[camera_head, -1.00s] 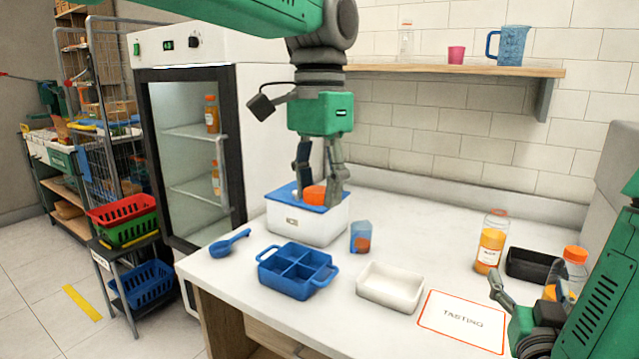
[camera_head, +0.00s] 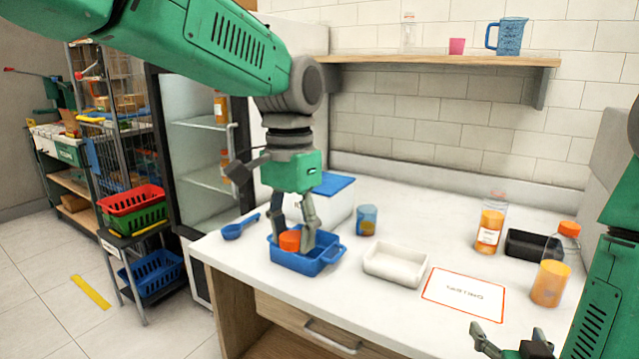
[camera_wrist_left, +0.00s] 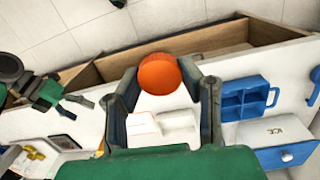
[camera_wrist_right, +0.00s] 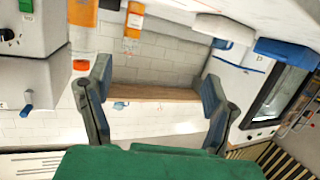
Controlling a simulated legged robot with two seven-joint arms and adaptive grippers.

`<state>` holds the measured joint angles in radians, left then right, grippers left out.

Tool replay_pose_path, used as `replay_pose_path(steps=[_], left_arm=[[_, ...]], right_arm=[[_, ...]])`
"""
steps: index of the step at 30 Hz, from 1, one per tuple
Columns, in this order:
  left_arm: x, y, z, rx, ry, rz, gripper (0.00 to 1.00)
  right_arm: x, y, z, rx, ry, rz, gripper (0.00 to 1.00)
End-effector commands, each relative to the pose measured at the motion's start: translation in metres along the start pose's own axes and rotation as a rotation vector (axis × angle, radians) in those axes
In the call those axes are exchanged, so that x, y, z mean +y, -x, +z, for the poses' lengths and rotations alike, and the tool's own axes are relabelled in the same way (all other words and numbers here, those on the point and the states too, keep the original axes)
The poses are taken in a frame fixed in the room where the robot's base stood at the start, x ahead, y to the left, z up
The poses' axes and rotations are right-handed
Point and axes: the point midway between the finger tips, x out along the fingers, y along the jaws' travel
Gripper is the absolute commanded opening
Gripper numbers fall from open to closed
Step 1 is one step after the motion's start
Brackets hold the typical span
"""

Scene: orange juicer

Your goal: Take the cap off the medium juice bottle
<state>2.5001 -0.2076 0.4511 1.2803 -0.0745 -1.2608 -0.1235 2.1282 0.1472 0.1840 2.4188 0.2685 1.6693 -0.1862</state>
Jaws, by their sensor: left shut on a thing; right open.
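My left gripper (camera_head: 293,243) is shut on an orange round cap (camera_head: 289,240), held over the blue divided tray (camera_head: 331,258). The cap shows between the fingers in the left wrist view (camera_wrist_left: 160,74). A labelled bottle of orange juice (camera_head: 488,232) stands upright at the right of the counter; its clear top shows no orange cap. I cannot tell which bottle is the medium one. My right gripper (camera_head: 508,338) is open and empty, near the counter's front right.
A white tray (camera_head: 394,268), a tasting card (camera_head: 464,297), a blue cup (camera_head: 367,221) and a blue scoop (camera_head: 238,228) lie around the counter. A black tray (camera_head: 530,246) is by the bottles. A blue-lidded white box (camera_head: 334,200) stands behind my left gripper.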

Motion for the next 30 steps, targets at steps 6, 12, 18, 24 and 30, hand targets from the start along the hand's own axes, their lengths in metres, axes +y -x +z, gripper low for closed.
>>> replay_pose_path(steps=[6, 12, 18, 24, 30], left_arm=[[-0.03, -0.075, 0.019, 0.0, 0.11, 0.012, 0.0], [-0.059, -0.151, 0.056, 0.008, 0.24, 0.024, 0.0], [-0.082, -0.239, 0.114, 0.012, 0.412, 0.036, 0.0], [-0.091, -0.298, 0.171, 0.017, 0.555, 0.038, 0.0], [-0.092, -0.322, 0.2, 0.02, 0.626, 0.038, 0.0]], right_arm=[[-0.009, 0.009, 0.086, -0.228, 0.032, -0.077, 0.75], [-0.013, 0.038, 0.177, -0.495, 0.072, -0.143, 0.75], [-0.003, 0.092, 0.278, -0.835, 0.133, -0.2, 0.75], [0.016, 0.15, 0.344, -1.116, 0.191, -0.22, 0.75], [0.028, 0.181, 0.367, -1.253, 0.225, -0.221, 0.75]])
